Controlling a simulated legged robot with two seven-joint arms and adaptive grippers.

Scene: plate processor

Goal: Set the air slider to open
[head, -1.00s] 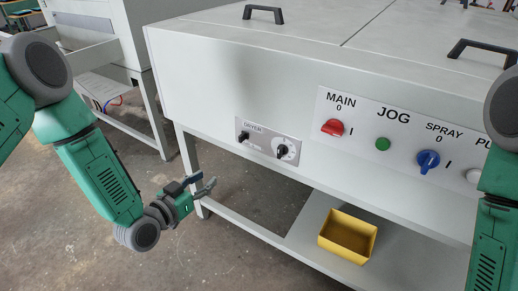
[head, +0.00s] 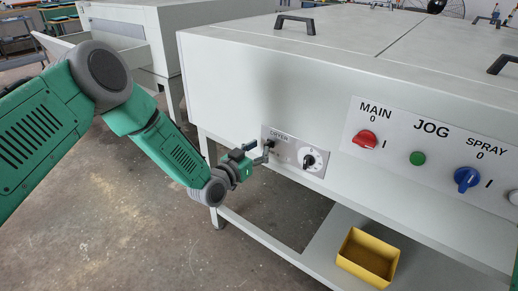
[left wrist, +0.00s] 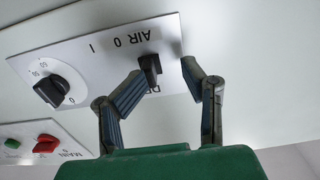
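The dryer panel (head: 290,153) is a grey plate on the machine's front; it also shows in the left wrist view (left wrist: 105,58). The air slider (left wrist: 150,69) is a small black knob near the panel's end, beside the printed "AIR 0 I". In the head view the slider (head: 270,143) is partly hidden by my left gripper (head: 264,154). In the left wrist view my left gripper (left wrist: 164,74) is open, its fingertips on either side of the slider, the left one closer. I cannot tell whether they touch it. My right gripper is out of view.
A black dial (head: 308,161) sits right of the slider on the same panel. Further right are a red main switch (head: 365,139), a green jog button (head: 417,158) and a blue spray switch (head: 467,179). A yellow bin (head: 368,258) stands on the shelf below.

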